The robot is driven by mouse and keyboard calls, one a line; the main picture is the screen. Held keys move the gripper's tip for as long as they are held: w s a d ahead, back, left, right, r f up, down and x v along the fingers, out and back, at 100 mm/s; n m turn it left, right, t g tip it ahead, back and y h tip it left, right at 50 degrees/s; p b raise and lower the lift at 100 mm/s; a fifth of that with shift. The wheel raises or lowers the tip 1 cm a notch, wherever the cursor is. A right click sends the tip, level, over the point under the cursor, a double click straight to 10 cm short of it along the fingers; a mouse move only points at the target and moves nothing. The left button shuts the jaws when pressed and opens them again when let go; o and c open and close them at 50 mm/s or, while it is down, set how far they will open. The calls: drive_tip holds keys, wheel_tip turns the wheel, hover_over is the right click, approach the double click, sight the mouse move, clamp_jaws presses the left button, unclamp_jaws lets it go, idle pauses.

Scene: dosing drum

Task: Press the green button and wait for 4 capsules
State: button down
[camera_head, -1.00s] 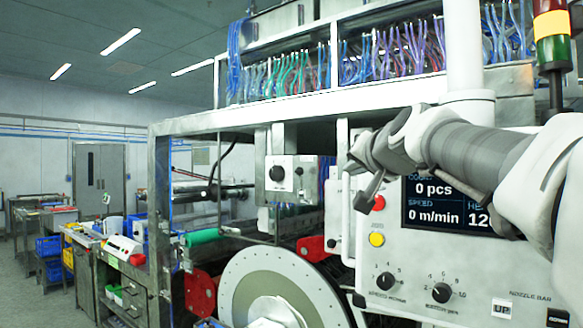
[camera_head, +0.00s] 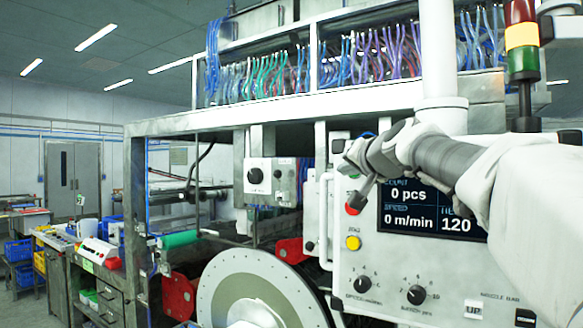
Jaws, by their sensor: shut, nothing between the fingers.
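The control panel (camera_head: 390,270) of the machine faces me at the right. My gripper (camera_head: 362,191) is shut and empty at the panel's upper left, in front of it and just above the red button (camera_head: 353,207). I cannot tell whether it touches the panel. A yellow button (camera_head: 353,243) sits below the red one. No green button shows; my arm and gripper cover part of the panel's upper left. The screen (camera_head: 410,207) reads 0 pcs and 0 m/min, with 120 at its right. The big pale drum disc (camera_head: 225,297) is at lower centre. No capsules show.
Two black knobs, one of them the right knob (camera_head: 417,295), and an UP key (camera_head: 473,309) sit low on the panel. A signal tower (camera_head: 522,62) rises at the upper right. A white vertical handle (camera_head: 326,222) stands left of the panel. A workbench (camera_head: 95,262) is at the left.

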drive_tip(key=shift+w+d, duration=0.75)
drive_tip(key=shift+w, duration=0.35)
idle(1.3)
drive_tip(key=shift+w+d, duration=0.25)
drive_tip(key=shift+w, duration=0.05)
